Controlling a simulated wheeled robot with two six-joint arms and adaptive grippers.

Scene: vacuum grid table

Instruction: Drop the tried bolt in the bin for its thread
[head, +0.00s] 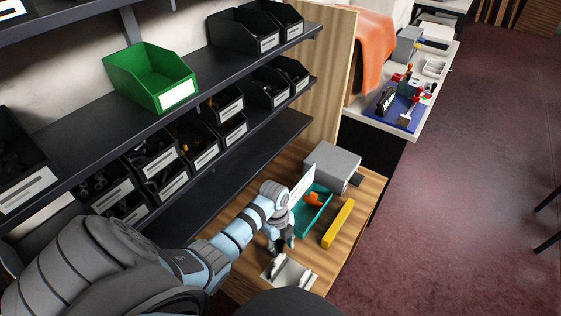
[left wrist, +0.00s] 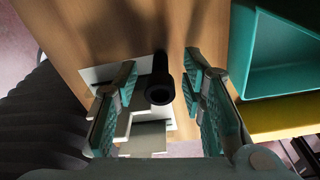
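A dark bolt (left wrist: 160,85) with a round hollow end stands between the fingers of my left gripper in the left wrist view. My left gripper (left wrist: 158,92) is open, with a gap on each side of the bolt. In the head view the left gripper (head: 277,246) is low over the wooden bench, at a white stepped block (head: 296,275). The block also shows behind the bolt in the left wrist view (left wrist: 148,135). A green bin (head: 140,75) with a blank-looking label stands on the upper shelf. Black labelled bins (head: 105,190) hold dark parts; their labels are unreadable. My right gripper is out of view.
A teal open tray (head: 318,213) with an orange item lies beside the left gripper. A yellow bar (head: 339,223) and a grey box (head: 331,165) are on the bench (head: 368,200). Dark shelves (head: 235,165) run above my left arm. A white side table holds tools farther back.

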